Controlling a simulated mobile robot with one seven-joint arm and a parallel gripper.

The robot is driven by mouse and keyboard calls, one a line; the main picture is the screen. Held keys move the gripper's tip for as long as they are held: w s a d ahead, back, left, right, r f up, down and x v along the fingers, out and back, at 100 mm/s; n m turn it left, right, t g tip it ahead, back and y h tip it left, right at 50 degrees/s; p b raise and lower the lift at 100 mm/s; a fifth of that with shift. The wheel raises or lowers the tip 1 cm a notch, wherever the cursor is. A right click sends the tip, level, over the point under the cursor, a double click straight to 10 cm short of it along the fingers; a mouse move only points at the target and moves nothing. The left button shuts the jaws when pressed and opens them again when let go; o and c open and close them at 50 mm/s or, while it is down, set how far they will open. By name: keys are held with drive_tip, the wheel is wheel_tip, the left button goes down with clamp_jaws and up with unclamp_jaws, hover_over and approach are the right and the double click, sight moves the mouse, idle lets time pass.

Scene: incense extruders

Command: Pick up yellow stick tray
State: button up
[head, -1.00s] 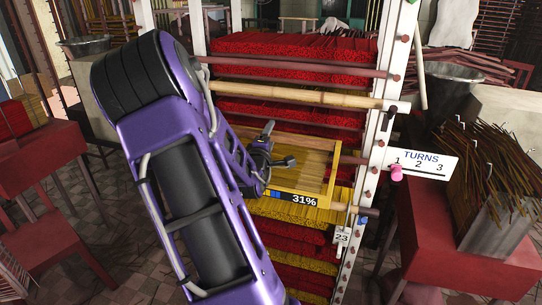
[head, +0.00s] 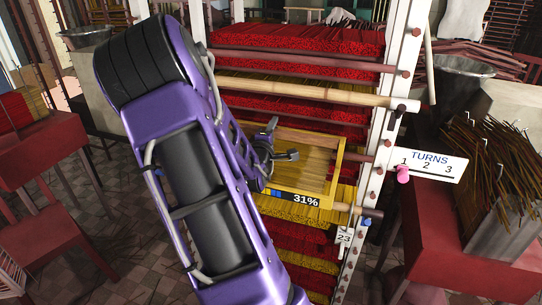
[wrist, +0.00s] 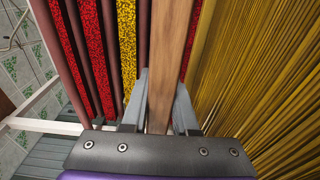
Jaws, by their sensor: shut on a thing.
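The yellow stick tray (head: 334,180) is a shallow wooden tray with a yellow rim and a front label reading 31%. It sits at the middle level of the rack, in front of the stacked sticks. My gripper (head: 279,155) is at its left side, partly hidden by my purple arm. In the wrist view my gripper (wrist: 160,106) has a finger on each side of the tray's wooden wall (wrist: 171,45) and is shut on it. Yellow sticks (wrist: 255,75) lie to the right of that wall. The tray's left end is hidden in the head view.
The white rack post (head: 397,85) with pegs and a TURNS sign (head: 432,163) stands right of the tray. A bamboo pole (head: 310,90) crosses above it. Red tables stand on both sides, the right one with a bin of brown sticks (head: 500,170).

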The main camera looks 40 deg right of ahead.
clamp_jaws()
drive_tip(key=shift+r, duration=0.1)
idle(0.9)
